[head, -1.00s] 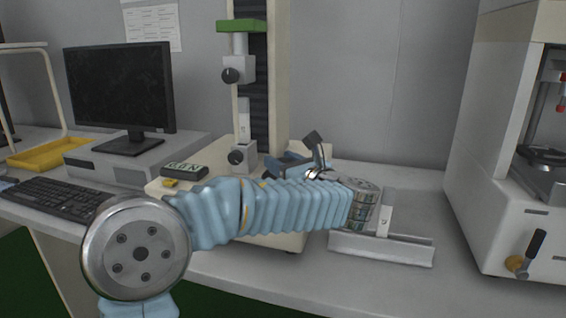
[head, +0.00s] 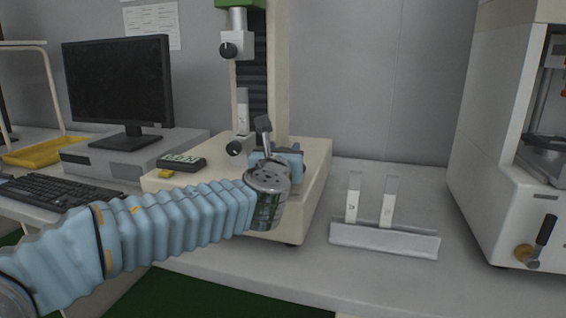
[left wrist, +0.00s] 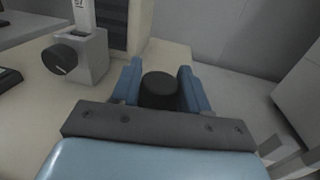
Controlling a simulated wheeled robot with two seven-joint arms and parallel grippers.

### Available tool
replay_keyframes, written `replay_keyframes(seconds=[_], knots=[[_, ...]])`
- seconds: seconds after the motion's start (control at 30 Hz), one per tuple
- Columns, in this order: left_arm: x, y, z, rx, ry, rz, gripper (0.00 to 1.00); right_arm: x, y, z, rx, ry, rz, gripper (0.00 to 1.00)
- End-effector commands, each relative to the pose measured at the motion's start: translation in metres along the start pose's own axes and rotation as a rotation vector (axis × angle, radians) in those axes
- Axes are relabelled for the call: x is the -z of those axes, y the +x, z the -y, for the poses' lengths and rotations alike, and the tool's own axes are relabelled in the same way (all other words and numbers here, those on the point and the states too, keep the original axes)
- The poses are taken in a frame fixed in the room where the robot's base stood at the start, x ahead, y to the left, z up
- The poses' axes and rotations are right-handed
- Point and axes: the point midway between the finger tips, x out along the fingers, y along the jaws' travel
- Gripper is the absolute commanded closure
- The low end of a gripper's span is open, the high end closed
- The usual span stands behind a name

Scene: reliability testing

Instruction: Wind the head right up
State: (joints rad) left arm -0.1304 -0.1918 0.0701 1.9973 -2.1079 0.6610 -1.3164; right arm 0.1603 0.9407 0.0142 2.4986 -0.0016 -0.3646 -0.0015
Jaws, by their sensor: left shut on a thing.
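The tester's head, a green crosshead (head: 240,4) with a grey upper grip (head: 237,42) and black knob, is high on the column, its top cut off by the head view's upper edge. A labelled strip (head: 243,108) stands upright in the lower grip, well below the upper grip. My left gripper (head: 284,160) is at the right side of the tester's base. In the left wrist view its blue fingers (left wrist: 160,76) are shut on a round black crank knob (left wrist: 160,92), one finger on each side. My right gripper is not in view.
A rack (head: 384,240) with two upright labelled strips stands right of the tester, near my wrist. A white machine (head: 490,180) is at the far right. A display box (head: 182,162), keyboard (head: 60,190) and monitor (head: 118,85) are at the left.

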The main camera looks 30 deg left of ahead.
Motion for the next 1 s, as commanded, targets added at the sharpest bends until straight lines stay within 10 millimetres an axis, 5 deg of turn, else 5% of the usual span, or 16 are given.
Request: replay_keyframes(seconds=[0.5, 1.0], knots=[[0.002, 0.001, 0.0, 0.309, -0.001, -0.001, 0.86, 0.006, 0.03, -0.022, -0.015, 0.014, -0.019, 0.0], [0.0, 0.001, 0.001, 0.357, -0.001, -0.001, 0.86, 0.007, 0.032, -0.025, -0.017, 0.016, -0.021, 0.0]])
